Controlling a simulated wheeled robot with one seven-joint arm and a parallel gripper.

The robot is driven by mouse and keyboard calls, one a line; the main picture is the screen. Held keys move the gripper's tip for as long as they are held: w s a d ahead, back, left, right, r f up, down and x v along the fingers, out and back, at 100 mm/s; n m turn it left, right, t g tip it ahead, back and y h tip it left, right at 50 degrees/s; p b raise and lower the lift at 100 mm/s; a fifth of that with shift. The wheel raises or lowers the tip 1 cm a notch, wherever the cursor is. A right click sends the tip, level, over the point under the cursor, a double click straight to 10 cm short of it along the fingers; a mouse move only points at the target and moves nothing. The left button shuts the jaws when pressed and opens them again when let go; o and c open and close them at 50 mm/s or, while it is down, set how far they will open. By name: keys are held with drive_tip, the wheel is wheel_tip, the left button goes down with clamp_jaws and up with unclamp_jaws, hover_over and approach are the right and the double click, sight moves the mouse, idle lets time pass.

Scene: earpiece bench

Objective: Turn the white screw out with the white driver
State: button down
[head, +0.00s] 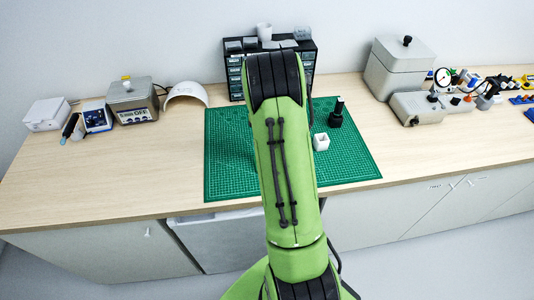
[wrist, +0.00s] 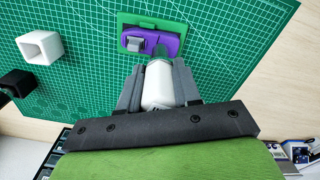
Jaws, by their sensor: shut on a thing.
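In the wrist view my gripper (wrist: 158,88) is shut on the white driver (wrist: 157,88), whose white handle sits between the two dark fingers. The driver's far end points at a purple block (wrist: 165,45) with a grey piece on it, set on a green plate (wrist: 128,20). I cannot tell whether the driver touches the block. The white screw cannot be made out. In the head view my green arm hides the gripper, the driver and the purple block.
A white open square holder (head: 321,142) and a black holder (head: 336,115) stand on the green cutting mat (head: 350,165). A dark drawer cabinet (head: 235,88) is behind the mat. Boxes and a dial gauge (head: 443,77) stand to the right.

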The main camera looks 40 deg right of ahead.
drive_tip(key=shift+r+p, duration=1.45)
drive_tip(key=shift+r, duration=0.8)
drive_tip(key=shift+f, duration=0.1)
